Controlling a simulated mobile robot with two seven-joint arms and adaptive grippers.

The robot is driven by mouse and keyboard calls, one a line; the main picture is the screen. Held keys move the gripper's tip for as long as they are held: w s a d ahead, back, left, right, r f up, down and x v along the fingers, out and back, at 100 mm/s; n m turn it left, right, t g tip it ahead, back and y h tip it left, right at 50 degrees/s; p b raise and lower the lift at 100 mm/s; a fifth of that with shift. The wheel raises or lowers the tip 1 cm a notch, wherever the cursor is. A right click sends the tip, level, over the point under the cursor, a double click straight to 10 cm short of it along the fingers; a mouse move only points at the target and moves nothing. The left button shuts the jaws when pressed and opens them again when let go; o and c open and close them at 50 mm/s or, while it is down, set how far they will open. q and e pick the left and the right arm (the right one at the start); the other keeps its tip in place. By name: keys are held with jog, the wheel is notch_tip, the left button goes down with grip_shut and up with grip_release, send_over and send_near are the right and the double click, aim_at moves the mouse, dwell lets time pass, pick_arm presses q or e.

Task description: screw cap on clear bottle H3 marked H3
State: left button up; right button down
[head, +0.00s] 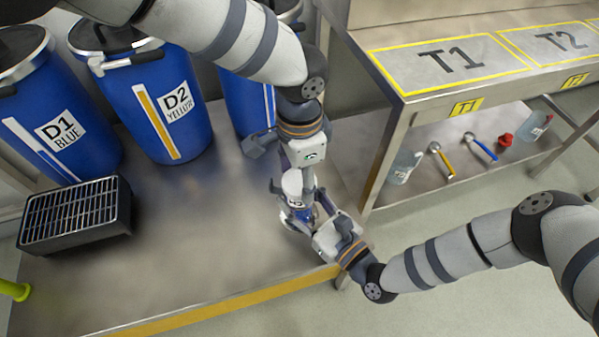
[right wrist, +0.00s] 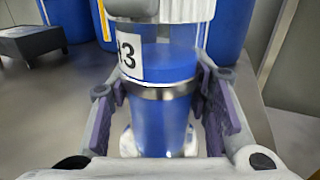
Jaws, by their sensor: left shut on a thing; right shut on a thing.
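The clear bottle H3 (right wrist: 170,60) stands upright in the right wrist view, with blue contents, a dark band and a label partly showing "H3". My right gripper (head: 302,214) is shut on the bottle, its purple-padded fingers on either side. The white cap (head: 292,182) is at the top of the bottle and also shows at the top of the right wrist view (right wrist: 188,9). My left gripper (head: 294,176) comes from above and is shut on the cap. Most of the bottle is hidden by the grippers in the head view. I cannot tell how far the cap is threaded.
Blue drums D1 (head: 75,140) and D2 (head: 165,100) stand at the back of the steel bench (head: 190,240). A black grated box (head: 75,215) sits at left. The shelved table (head: 385,120) at right holds clear containers, tools and a red item below. The bench's front is clear.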

pick_arm(q)
jog(key=m, duration=1.1)
jog(key=shift+m, duration=0.4)
jog(key=o, duration=1.3)
jog(key=shift+o, duration=0.2)
notch_tip(320, 180, up, 12)
